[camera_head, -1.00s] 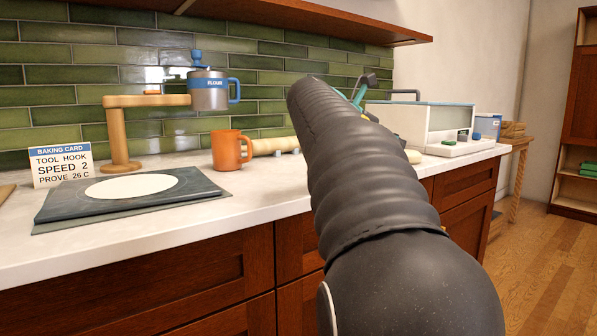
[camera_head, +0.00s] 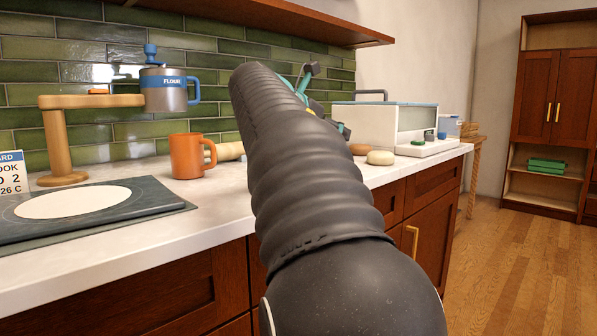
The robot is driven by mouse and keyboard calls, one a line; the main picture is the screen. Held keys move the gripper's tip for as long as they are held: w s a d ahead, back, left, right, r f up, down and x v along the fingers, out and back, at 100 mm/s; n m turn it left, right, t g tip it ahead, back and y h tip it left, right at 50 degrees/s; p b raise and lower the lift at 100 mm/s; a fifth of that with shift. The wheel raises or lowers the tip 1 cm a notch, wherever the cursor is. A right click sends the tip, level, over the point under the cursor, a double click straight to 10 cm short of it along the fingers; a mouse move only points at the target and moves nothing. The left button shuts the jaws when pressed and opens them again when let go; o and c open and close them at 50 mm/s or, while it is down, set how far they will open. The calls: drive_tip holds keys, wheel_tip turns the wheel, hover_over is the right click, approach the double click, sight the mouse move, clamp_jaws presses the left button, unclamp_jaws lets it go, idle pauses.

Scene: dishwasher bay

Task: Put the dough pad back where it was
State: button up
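A dark grey flat slab (camera_head: 160,196) with a white oval (camera_head: 74,202) on its top lies on the counter at the left. A small round beige pad-like piece (camera_head: 380,158) sits on the counter at the right, in front of the white machine. I cannot tell for sure which of these is the dough pad. My gripper (camera_head: 327,99) shows only partly past the end of my arm. Its two dark fingertips stand apart, with nothing seen between them. It is above the counter near the white machine; the rest of it is hidden by my arm.
An orange mug (camera_head: 187,156), a wooden stand (camera_head: 57,146) with a flour jug (camera_head: 166,90) and a baking card (camera_head: 12,174) stand at the left. A rolling pin (camera_head: 229,151) lies behind my arm. The white machine (camera_head: 392,120) fills the right end. Open floor lies beyond.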

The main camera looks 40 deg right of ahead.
drive_tip(key=w+f, duration=0.1)
drive_tip(key=w, duration=0.1)
drive_tip(key=w+a+f, duration=0.1)
drive_tip(key=w+f, duration=0.1)
drive_tip(key=w+a+f+b, duration=0.1)
drive_tip(key=w, duration=0.2)
drive_tip(key=shift+a+f, duration=0.2)
drive_tip(key=shift+a, duration=0.05)
wheel_tip(320, 180, down, 2)
drive_tip(key=shift+s+f+b, duration=0.1)
drive_tip(key=shift+b, duration=0.45)
drive_tip(key=shift+f+p, duration=0.35)
drive_tip(key=shift+f, duration=0.3)
drive_tip(key=shift+f, duration=0.35)
drive_tip(key=o, duration=1.2)
drive_tip(key=shift+o, duration=0.2)
drive_tip(key=shift+b, duration=0.65)
drive_tip(key=p+v, duration=0.1)
drive_tip(key=v, duration=0.6)
drive_tip(key=p+v, duration=0.1)
drive_tip(key=v, duration=0.6)
drive_tip(key=shift+s+d+r+p, duration=0.1)
drive_tip(key=shift+r+p, duration=0.1)
drive_tip(key=shift+p, duration=0.15)
